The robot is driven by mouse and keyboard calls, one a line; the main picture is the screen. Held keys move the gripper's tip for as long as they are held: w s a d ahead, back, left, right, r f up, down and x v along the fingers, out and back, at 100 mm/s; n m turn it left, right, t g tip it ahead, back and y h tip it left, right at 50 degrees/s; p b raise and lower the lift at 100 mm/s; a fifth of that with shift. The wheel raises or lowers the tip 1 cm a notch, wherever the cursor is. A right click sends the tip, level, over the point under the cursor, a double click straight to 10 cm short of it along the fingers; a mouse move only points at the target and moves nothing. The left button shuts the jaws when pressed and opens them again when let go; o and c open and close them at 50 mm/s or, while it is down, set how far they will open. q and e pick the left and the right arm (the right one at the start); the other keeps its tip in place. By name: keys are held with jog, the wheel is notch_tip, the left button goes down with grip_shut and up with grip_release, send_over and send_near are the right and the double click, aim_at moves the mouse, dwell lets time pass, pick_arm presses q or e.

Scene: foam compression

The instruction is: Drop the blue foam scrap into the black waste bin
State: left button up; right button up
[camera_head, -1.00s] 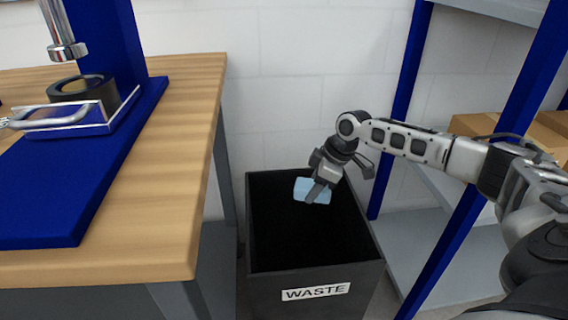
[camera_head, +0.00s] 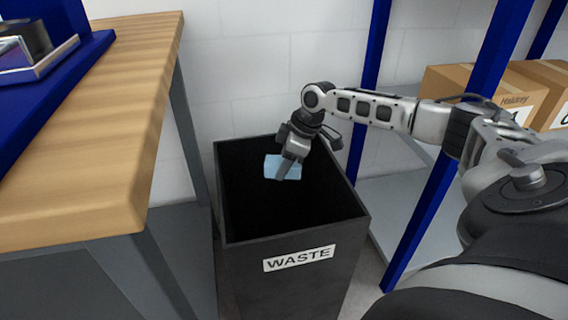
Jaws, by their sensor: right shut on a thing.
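The light blue foam scrap (camera_head: 271,166) is held by my right gripper (camera_head: 284,170) over the mouth of the black waste bin (camera_head: 290,275). The bin is open-topped, dark inside, with a white WASTE label on its front. My right arm reaches in from the right, and the gripper points down with a finger across the front of the scrap. The scrap appears within the outline of the opening; its exact height against the rim is hard to tell. My left gripper is not in view.
A wooden workbench (camera_head: 110,130) with a blue press base (camera_head: 60,85) stands left of the bin. A blue-framed shelf (camera_head: 430,190) with cardboard boxes (camera_head: 470,82) stands to the right. A white block wall is behind the bin.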

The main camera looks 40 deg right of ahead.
jog(key=o, duration=1)
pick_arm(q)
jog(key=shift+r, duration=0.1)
pick_arm(e)
jog(key=shift+o, duration=0.2)
jog(key=shift+r, duration=0.1)
jog(key=shift+s+d+r, duration=0.1)
jog(key=shift+r, duration=0.15)
pick_arm(q)
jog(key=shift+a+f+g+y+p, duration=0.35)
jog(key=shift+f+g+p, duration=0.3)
jog(key=shift+p, duration=0.55)
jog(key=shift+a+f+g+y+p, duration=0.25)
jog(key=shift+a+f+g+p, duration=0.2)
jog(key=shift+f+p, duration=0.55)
pick_arm(e)
jog(key=v, duration=1.5)
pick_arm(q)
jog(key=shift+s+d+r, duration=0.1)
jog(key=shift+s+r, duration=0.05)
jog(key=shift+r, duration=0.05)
pick_arm(e)
jog(key=shift+r, duration=0.2)
